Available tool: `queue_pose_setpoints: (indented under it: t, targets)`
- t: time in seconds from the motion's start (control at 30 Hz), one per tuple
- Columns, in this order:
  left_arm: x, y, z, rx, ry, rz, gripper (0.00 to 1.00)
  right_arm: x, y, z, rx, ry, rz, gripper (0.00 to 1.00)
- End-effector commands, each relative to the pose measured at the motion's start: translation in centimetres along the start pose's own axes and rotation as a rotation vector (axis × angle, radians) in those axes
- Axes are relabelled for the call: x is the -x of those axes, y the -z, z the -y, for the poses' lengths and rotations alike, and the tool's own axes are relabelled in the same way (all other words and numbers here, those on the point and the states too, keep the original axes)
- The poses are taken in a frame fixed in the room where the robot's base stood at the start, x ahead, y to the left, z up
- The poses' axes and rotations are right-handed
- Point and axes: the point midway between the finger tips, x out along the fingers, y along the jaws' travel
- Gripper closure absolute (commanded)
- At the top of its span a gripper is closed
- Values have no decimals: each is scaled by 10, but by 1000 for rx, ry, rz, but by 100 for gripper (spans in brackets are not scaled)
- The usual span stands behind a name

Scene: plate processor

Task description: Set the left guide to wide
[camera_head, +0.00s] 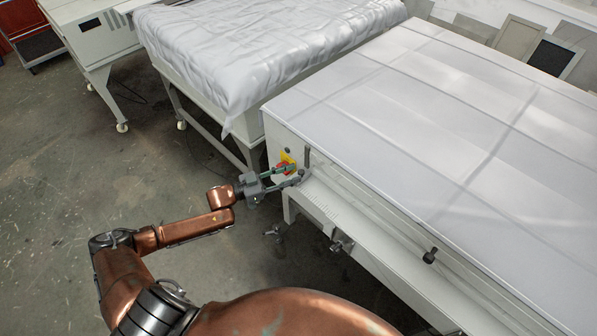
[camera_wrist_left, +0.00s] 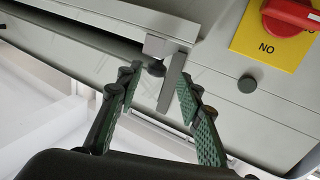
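The left guide appears to be the small upright grey bar (camera_head: 307,157) at the near left corner of the plate processor (camera_head: 440,120). In the left wrist view the guide is a grey block with a flat bar (camera_wrist_left: 173,80) and a dark round knob beside it. My left gripper (camera_head: 297,174) is at that corner, close to the guide. In the left wrist view the green-padded fingers of the left gripper (camera_wrist_left: 159,80) are spread, with the bar between their tips and a gap on the left side. I cannot tell whether the right finger touches it. My right gripper is not in view.
A red switch (camera_wrist_left: 290,14) on a yellow plate (camera_wrist_left: 268,42) is close to the gripper. A black knob (camera_head: 430,256) stands further along the processor's front edge. Another knob (camera_head: 341,243) is below that edge. A sheet-covered table (camera_head: 250,50) stands behind.

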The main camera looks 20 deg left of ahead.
Motion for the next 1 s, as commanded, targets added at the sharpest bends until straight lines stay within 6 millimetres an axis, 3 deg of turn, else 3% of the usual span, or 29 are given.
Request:
queue_pose_setpoints:
  t: [0.2, 0.4, 1.0]
  targets:
    - [48, -1, 0, -2, 1, 4, 66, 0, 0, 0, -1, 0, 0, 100]
    - [75, 0, 1, -1, 2, 3, 66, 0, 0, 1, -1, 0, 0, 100]
    - [82, 0, 0, -1, 1, 1, 66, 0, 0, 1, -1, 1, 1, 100]
